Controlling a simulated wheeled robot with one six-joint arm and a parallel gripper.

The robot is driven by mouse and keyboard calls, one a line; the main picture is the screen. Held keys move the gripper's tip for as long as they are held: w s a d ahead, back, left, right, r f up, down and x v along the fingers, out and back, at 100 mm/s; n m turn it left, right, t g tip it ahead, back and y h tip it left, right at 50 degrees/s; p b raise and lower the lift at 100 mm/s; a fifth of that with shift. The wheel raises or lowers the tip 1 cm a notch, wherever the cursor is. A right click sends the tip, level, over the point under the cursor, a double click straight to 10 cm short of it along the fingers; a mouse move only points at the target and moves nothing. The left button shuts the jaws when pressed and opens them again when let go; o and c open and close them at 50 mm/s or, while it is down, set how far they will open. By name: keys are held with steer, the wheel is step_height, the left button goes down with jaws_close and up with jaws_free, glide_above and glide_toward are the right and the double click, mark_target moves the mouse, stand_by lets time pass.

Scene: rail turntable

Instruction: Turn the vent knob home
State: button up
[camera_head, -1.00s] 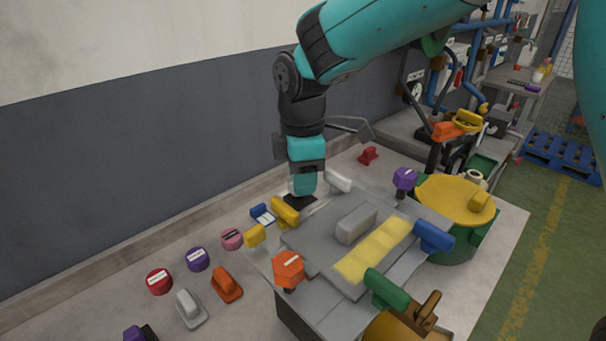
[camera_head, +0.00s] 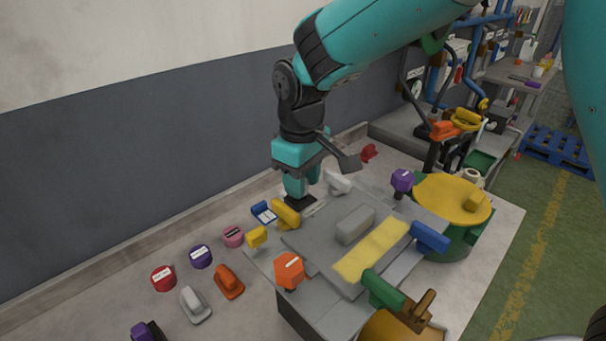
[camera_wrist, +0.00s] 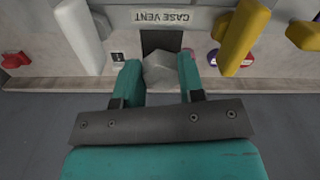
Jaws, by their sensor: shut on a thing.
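The vent knob (camera_wrist: 160,72) is a pale grey, faceted knob in the wrist view, in front of a dark square and an upside-down "CASE VENT" label (camera_wrist: 158,17). My gripper (camera_wrist: 160,82) has its two teal fingers on either side of the knob and is shut on it. In the head view my gripper (camera_head: 299,190) points down at the far side of the grey machine (camera_head: 325,232), over a dark patch. The knob is hidden behind the fingers there, and I cannot tell its angle.
A white handle (camera_head: 337,182) stands close right of my gripper and a yellow handle (camera_head: 285,213) close left. Several coloured knobs, such as a red one (camera_head: 163,278), lie on the bench at left. A yellow-topped green drum (camera_head: 452,198) stands at right. The wall is close behind.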

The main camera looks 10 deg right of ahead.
steer(key=m, duration=0.4)
steer(key=shift+a+r+p, duration=0.1)
steer(key=shift+p, duration=0.3)
steer(key=shift+a+m, duration=0.1)
steer(key=shift+m, duration=1.8)
steer(key=o, duration=0.9)
steer(key=shift+o, duration=0.2)
step_height(320, 180, up, 17)
steer(key=b, duration=0.1)
steer(key=shift+r+b, duration=0.2)
steer(key=shift+b, duration=0.2)
